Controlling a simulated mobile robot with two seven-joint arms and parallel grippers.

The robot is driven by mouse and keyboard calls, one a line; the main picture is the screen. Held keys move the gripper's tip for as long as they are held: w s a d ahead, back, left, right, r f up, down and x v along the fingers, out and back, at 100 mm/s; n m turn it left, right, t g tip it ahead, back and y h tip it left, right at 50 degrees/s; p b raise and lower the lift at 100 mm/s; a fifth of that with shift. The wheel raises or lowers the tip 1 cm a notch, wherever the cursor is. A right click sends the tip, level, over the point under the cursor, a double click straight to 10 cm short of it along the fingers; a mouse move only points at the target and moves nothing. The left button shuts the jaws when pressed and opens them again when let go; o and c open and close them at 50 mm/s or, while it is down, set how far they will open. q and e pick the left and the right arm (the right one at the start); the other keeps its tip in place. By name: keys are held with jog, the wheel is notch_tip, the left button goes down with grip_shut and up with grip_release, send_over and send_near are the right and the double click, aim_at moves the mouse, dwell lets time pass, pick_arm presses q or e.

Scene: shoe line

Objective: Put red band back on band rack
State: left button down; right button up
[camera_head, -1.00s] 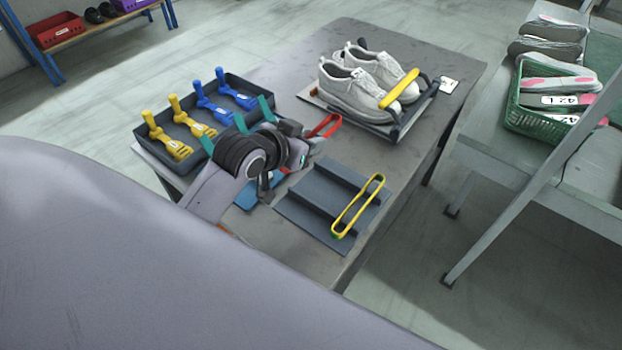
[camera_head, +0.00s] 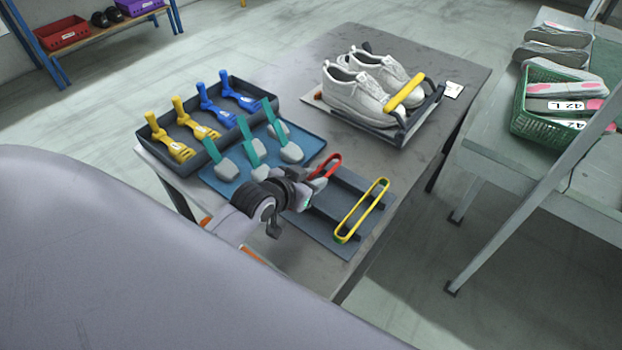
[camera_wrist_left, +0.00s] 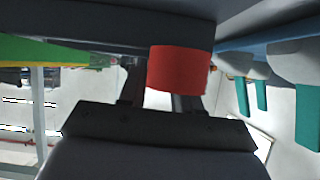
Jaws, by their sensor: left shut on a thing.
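The red band (camera_head: 327,166) is a narrow loop held at the fingertips of my left gripper (camera_head: 316,180). In the left wrist view the red band (camera_wrist_left: 179,70) fills the space between the fingers. The band rack (camera_head: 345,190) is a dark plate with raised bars, lying on the table. A yellow band (camera_head: 361,210) lies across its right part. My left gripper is shut on the red band beside the rack's upper left part; whether the band touches the rack I cannot tell. My right gripper is not in view.
A blue mat (camera_head: 225,182) with teal-handled tools (camera_head: 254,152) lies left of the rack. A dark tray (camera_head: 203,150) holds yellow and blue tools behind it. White shoes (camera_head: 365,88) with a yellow-topped clamp stand at the back. A green basket (camera_head: 545,118) is on the right table.

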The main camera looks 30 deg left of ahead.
pick_arm(q)
jog(key=shift+f, duration=0.15)
jog(key=c, duration=0.8)
grip_release()
jog(key=shift+r, duration=0.25)
jog(key=shift+s, duration=0.3)
jog(key=p+v, duration=0.1)
jog(key=v, duration=1)
jog(key=shift+s+r, duration=0.15)
jog(key=shift+r, duration=0.05)
